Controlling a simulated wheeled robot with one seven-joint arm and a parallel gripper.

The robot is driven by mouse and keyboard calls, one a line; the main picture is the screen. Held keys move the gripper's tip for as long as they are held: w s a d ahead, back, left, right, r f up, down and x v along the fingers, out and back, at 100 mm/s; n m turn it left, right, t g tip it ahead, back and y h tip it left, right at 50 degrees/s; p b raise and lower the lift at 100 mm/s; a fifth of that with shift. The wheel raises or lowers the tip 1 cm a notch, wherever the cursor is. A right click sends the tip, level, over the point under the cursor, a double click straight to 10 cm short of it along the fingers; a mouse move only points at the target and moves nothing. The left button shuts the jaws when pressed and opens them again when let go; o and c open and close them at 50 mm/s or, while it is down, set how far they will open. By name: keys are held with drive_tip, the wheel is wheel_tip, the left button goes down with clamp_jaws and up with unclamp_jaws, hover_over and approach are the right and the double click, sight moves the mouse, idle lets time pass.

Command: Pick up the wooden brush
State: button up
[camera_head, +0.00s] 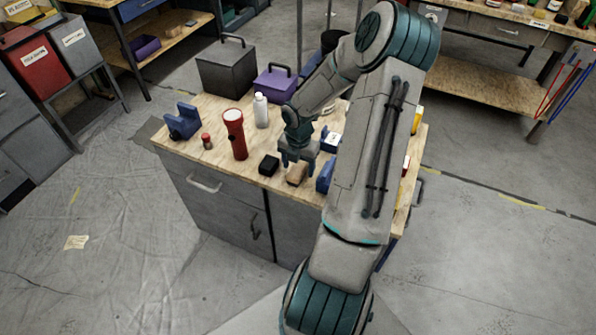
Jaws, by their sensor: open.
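A small tan wooden block-like thing (297,174), which looks like the wooden brush, lies on the wooden top of the workbench (210,104) near its front edge. No bristles can be made out at this size. My gripper (296,163) points down over it, its fingers open and apart. The fingertips are close to the brush's far side, just above or around it; I cannot tell if they touch it. My arm hides the right part of the bench top.
A black block (269,165) sits close left of the brush and a blue bin (325,176) close right. A red flashlight (235,134), white bottle (261,110), small red item (206,141), blue holder (184,121), purple box (275,84) and dark toolbox (227,67) stand farther left and behind.

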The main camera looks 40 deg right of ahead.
sight(298, 166)
drive_tip(key=shift+f, duration=0.5)
drive_tip(key=shift+c, duration=0.3)
drive_tip(key=c, duration=1.1)
drive_tip(key=shift+o, duration=0.2)
drive_tip(key=shift+r, duration=0.1)
wheel_tip(298, 166, up, 10)
drive_tip(key=shift+p, duration=0.75)
